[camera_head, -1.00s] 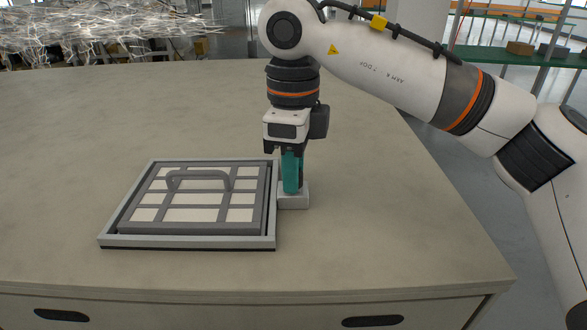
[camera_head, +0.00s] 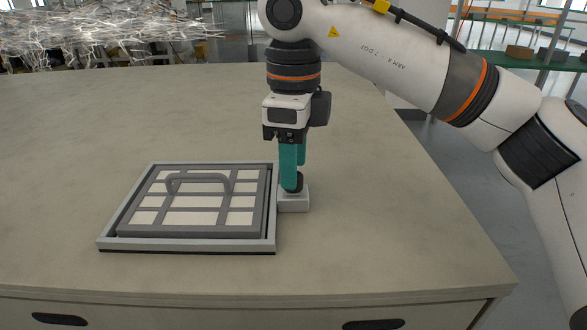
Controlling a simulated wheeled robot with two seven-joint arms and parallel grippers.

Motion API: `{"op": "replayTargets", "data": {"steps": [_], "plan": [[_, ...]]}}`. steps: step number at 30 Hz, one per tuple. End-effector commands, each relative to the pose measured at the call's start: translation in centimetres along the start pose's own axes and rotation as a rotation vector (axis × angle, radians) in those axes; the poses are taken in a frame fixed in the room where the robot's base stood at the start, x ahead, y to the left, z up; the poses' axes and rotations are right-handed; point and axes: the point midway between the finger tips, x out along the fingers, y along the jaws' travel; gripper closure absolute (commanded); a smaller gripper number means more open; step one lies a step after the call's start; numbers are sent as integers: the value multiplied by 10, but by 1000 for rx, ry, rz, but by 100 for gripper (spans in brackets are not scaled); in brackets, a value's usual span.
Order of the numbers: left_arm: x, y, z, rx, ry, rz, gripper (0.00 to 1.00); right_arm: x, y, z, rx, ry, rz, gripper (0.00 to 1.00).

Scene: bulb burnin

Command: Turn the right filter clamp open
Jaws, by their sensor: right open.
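The filter (camera_head: 217,216) is a grey grid with pale panels and an arched handle. It lies in a light grey frame (camera_head: 190,247) on the worktable. The right filter clamp (camera_head: 296,187) is a dark piece on a pale block at the frame's right side; my fingers partly cover it, so its turn angle is unclear. My right gripper (camera_head: 291,187) points straight down with teal fingers. It is open, with its tips at the top of the clamp; whether they touch it I cannot tell. My left gripper is out of view.
The worktable (camera_head: 400,230) is bare around the frame, with free room on every side. A tangle of shiny wires (camera_head: 100,35) stands behind its far left edge. Green shelving with boxes (camera_head: 520,52) is at the back right.

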Motion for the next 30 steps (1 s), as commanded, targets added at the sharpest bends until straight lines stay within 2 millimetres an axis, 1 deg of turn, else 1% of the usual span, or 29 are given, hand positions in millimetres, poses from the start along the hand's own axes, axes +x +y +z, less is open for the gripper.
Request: {"op": "replayTargets", "data": {"steps": [4, 9, 13, 18, 30], "plan": [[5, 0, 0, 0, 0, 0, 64, -33, -1, -1, 0, 3, 4, 52], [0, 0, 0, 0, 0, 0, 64, -71, 0, 0, 2, 1, 5, 52], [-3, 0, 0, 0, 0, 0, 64, -90, 0, 0, 1, 1, 3, 52], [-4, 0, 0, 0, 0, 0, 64, -100, 0, 0, 0, 1, 1, 52], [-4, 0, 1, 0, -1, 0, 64, -100, 0, 0, -1, 1, 0, 52]]}}
